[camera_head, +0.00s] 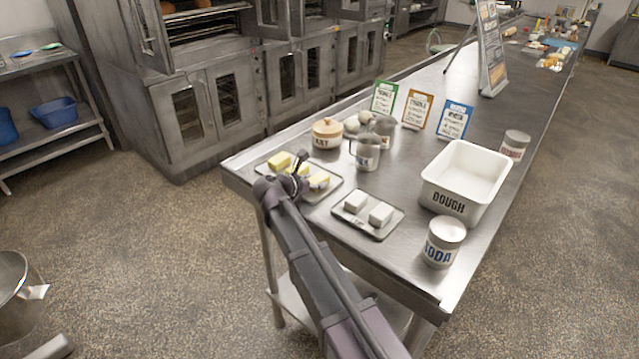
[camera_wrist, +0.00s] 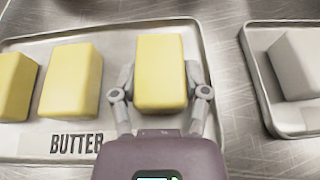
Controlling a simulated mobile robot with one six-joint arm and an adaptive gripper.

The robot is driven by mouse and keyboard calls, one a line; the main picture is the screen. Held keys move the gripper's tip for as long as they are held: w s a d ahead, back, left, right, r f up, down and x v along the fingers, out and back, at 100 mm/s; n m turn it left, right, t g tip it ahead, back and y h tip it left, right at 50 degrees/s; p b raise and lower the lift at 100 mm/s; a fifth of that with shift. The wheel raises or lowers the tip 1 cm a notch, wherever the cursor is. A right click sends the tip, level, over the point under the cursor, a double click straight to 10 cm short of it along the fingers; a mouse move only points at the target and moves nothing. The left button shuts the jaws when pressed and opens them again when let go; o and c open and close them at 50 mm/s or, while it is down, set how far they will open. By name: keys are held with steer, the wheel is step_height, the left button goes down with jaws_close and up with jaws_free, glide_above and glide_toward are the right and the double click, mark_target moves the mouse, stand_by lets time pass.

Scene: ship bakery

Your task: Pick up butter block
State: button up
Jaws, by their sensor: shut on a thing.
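A tray labelled BUTTER (camera_wrist: 40,155) holds yellow butter blocks and lies near the corner of the steel table. My gripper (camera_wrist: 160,82) is shut on the right-hand butter block (camera_wrist: 160,72), one finger at each side. In the wrist view I cannot tell whether this block touches the tray or is just above it. Another butter block (camera_wrist: 71,80) lies to its left, and a third butter block (camera_wrist: 14,85) is partly cut off at the left edge. In the head view the tray (camera_head: 328,192) is partly hidden by my arm, with a butter block (camera_head: 279,160) showing at its left.
A tray with white blocks (camera_head: 376,232) lies to the right, close by. A DOUGH tub (camera_head: 447,205), a SODA jar (camera_head: 443,243), a metal jug (camera_head: 366,155) and a lidded pot (camera_head: 327,132) stand around. Recipe cards (camera_head: 418,110) stand behind.

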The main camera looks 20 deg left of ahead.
steer(key=shift+r, duration=0.1)
steer(key=shift+r+p, duration=0.95)
steer(key=shift+p, duration=0.1)
steer(key=shift+r+p, duration=0.8)
steer(key=s+a+r+p, duration=0.1)
steer(key=s+a, duration=0.1)
steer(key=s, duration=1.4)
steer(key=shift+r, duration=0.1)
steer(key=shift+w, duration=0.1)
step_height(320, 180, up, 2)
steer(key=p, duration=0.2)
steer(key=shift+w+r+p, duration=0.1)
steer(key=shift+r+p, duration=0.1)
steer(key=shift+p, duration=0.15)
